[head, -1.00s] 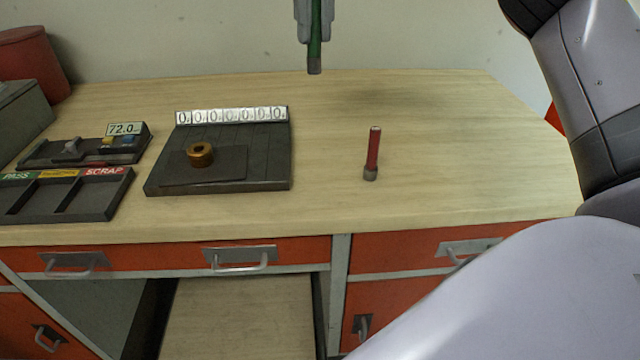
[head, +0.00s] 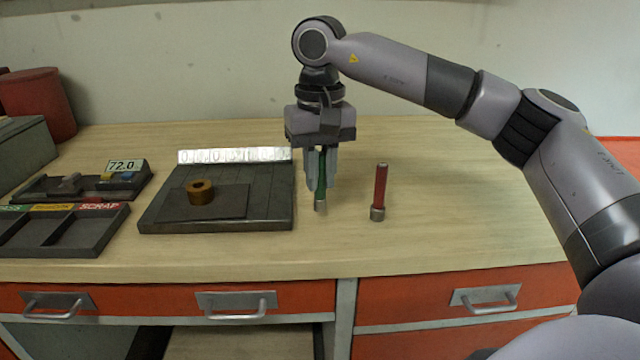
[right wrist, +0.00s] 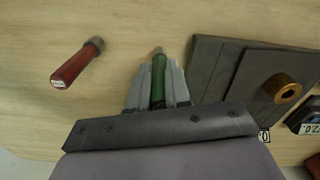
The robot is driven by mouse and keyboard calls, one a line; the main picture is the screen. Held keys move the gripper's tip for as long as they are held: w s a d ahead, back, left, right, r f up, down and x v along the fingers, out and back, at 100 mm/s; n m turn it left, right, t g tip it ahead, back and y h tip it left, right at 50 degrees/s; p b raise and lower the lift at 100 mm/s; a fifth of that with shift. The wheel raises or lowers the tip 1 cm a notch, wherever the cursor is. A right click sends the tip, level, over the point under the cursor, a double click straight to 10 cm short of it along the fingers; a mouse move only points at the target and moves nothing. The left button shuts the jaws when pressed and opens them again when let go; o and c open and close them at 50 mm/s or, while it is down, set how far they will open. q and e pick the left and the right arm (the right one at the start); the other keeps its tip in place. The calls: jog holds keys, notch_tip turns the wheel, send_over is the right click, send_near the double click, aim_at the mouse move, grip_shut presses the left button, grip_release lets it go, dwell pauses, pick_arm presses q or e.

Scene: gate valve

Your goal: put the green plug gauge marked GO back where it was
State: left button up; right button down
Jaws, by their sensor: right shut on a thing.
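The green plug gauge (head: 320,186) is upright between the fingers of my right gripper (head: 321,184), which is shut on it. Its grey metal end points down, close to the bench top; I cannot tell if it touches. In the right wrist view the green gauge (right wrist: 158,82) shows between the fingers (right wrist: 157,88). The GO marking is not readable. A red plug gauge (head: 380,187) stands upright on the bench just right of the gripper, apart from it. It also shows in the right wrist view (right wrist: 75,66). My left gripper is not in view.
A dark plate (head: 270,212) with a row of number tiles (head: 235,155) and a brass ring (head: 200,192) lies left of the gripper. A sorting tray (head: 85,235) and a 72.0 display (head: 123,166) are further left. The bench right of the red gauge is clear.

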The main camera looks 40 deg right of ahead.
notch_tip(320, 180, down, 2)
jog(key=shift+f, duration=0.1)
jog(key=shift+f, duration=0.2)
jog(key=c, duration=1.1)
grip_release()
jog(key=shift+r, duration=0.15)
notch_tip(320, 180, up, 12)
jog(key=shift+r+p, duration=0.1)
jog(key=shift+p, duration=0.8)
